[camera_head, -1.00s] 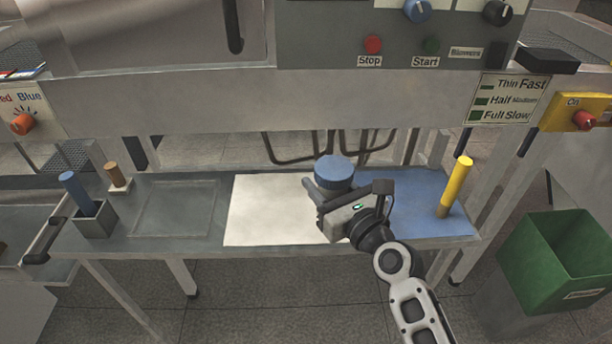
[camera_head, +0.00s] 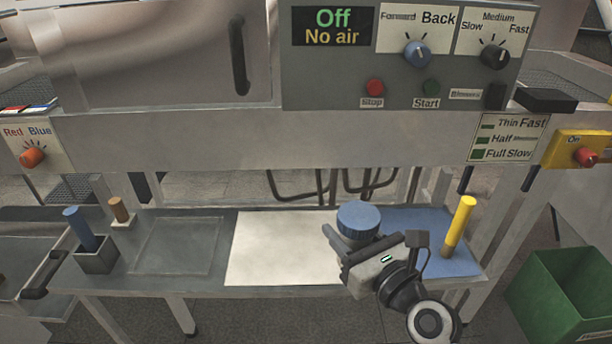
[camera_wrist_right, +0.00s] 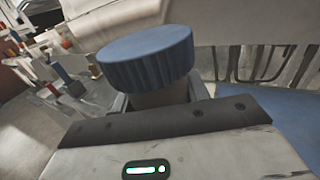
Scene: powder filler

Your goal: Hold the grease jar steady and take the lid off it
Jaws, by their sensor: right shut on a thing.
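The grease jar has a wide, ribbed blue lid (camera_head: 358,219), which sits on it in both views. In the right wrist view the lid (camera_wrist_right: 147,60) is at the upper middle, slightly tilted in the picture. I cannot tell whether the jar touches the table. My left gripper is not in view.
A white mat (camera_head: 275,250) and a blue mat (camera_head: 455,262) lie on the bench. A yellow stick (camera_head: 460,225) stands at right, and a blue stick in a grey holder (camera_head: 95,260) at left. A machine panel (camera_head: 400,75) overhangs behind. A green bin (camera_head: 560,300) is at lower right.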

